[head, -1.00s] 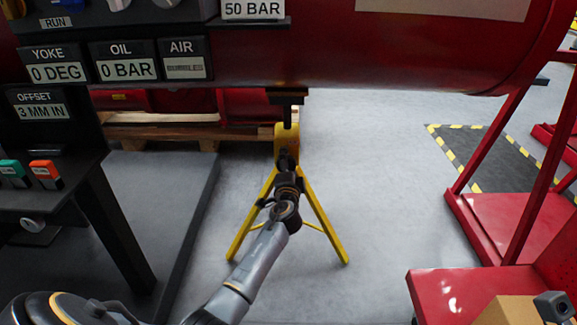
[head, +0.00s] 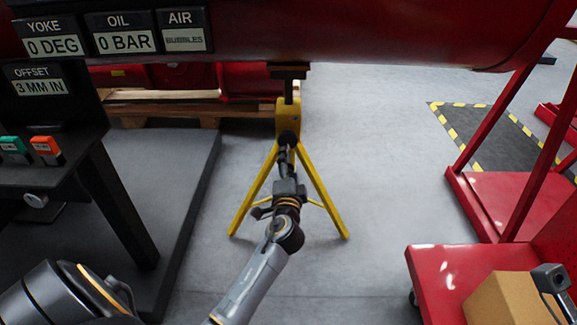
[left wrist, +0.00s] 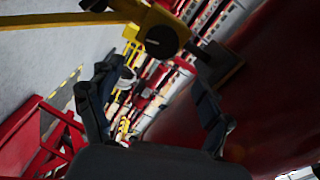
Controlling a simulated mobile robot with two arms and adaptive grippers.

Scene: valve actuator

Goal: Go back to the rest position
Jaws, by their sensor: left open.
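My left gripper (head: 286,158) is in front of the yellow stand (head: 327,204) below the big red cylinder (head: 380,38), and looks small and dark in the head view. In the left wrist view, the two dark fingers of the left gripper (left wrist: 152,100) stand wide apart with nothing between them. The yellow head of the stand (left wrist: 150,14) with its dark round knob shows beyond the fingertips, apart from them.
A black bench (head: 50,170) with green and orange switches stands at the left, below display panels. A red cart (head: 430,270) with a cardboard box (head: 505,303) is at the lower right. A wooden pallet (head: 190,108) lies behind.

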